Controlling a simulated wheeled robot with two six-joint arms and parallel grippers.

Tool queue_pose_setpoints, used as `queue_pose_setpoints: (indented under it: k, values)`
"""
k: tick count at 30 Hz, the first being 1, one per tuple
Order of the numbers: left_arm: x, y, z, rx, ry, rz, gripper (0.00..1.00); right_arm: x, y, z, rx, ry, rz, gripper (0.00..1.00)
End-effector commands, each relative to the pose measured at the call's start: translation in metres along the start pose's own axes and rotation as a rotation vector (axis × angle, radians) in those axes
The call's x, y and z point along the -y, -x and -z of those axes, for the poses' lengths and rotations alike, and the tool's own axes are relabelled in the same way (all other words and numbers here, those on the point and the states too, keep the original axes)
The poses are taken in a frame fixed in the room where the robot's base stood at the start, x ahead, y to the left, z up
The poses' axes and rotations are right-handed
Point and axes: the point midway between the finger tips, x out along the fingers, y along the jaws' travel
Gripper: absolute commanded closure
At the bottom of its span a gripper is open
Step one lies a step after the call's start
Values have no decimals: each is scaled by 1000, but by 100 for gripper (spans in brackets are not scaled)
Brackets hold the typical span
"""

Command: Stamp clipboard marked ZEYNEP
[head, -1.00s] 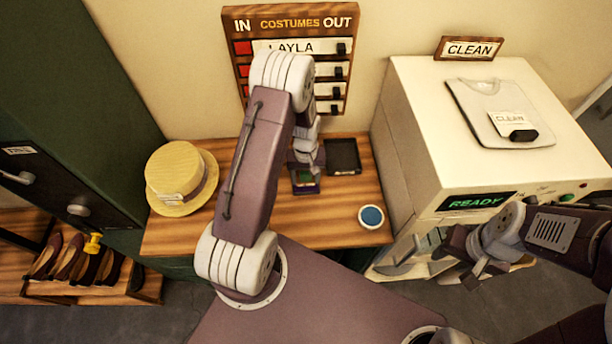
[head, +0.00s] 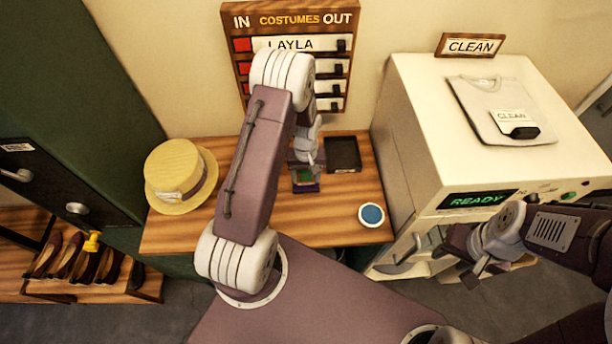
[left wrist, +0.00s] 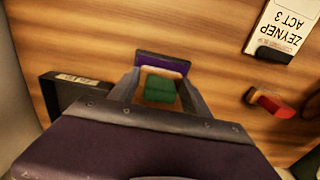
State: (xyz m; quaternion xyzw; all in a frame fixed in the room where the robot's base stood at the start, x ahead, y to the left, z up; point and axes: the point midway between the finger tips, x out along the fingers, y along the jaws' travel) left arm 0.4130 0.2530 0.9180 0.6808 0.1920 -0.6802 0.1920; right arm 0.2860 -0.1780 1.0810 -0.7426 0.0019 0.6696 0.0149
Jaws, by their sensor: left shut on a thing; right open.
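The clipboard marked ZEYNEP ACT 3 (left wrist: 283,28) lies on the wooden table at the top right of the left wrist view, its text upside down; my left arm hides it in the head view. My left gripper (left wrist: 160,97) is shut on a green block (left wrist: 160,88), seemingly a stamp, over a purple-edged pad (left wrist: 165,62). Whether block and pad touch I cannot tell. In the head view my left gripper (head: 305,167) is above the pad (head: 306,188). My right gripper (head: 474,262) is open and empty before the white machine.
A black tray (head: 343,155) lies close beside the pad. The white machine (head: 405,140) borders the table.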

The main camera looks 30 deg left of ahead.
Motion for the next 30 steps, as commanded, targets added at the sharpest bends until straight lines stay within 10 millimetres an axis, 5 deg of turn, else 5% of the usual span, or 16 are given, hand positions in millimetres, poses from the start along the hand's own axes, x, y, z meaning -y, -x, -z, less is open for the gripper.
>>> queue_pose_setpoints:
  k: [30]
  values:
    - [0, -8, 0, 0, 0, 0, 70, 0, -5, -1, 0, 0, 0, 57]
